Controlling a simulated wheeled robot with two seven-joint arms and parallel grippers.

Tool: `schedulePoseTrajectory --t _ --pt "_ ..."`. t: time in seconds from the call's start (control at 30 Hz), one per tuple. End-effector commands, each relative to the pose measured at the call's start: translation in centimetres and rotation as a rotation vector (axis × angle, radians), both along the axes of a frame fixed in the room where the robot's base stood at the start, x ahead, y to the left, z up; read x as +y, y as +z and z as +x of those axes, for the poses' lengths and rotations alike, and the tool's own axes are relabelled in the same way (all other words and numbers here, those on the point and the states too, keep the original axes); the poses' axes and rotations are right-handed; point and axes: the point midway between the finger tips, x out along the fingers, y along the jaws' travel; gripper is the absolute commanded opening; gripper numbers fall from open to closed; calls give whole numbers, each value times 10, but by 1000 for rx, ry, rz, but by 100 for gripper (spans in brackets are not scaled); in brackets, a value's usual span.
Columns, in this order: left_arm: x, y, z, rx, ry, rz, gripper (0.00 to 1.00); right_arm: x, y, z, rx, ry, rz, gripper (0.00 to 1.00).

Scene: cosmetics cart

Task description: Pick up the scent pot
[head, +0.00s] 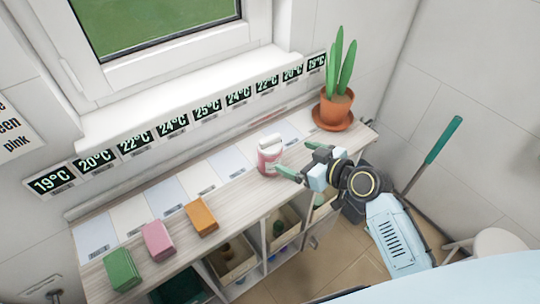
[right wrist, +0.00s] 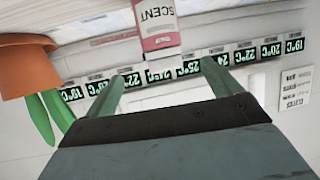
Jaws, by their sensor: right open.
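The scent pot (head: 268,161) is a small pink container with a white top. It stands on the wooden counter, left of the plant. In the right wrist view the scent pot (right wrist: 156,26) appears upside down at the top middle, with its SCENT label facing the camera. My right gripper (head: 293,159) is open, just right of the pot in the head view. In the right wrist view its two green fingers (right wrist: 162,72) are spread apart, with nothing held between them. The pot lies ahead, in line with the gap. Whether a finger touches it I cannot tell. My left gripper is not in view.
The counter (head: 232,204) holds green (head: 122,269), pink (head: 158,241) and orange (head: 201,217) boxes at the left. A potted plant (head: 336,104) stands at its right end. Temperature labels (head: 173,125) line the wall behind. Open bins (head: 232,262) sit below.

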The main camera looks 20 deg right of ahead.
Motion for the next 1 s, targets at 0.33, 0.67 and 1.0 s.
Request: schedulePoseTrajectory --t 0.33,0.67,1.0 --pt "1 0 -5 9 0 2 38 24 -21 44 1 -2 1 90" --pt "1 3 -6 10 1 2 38 39 -33 64 3 -2 4 90" --pt "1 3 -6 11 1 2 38 51 -45 87 2 -1 0 90"
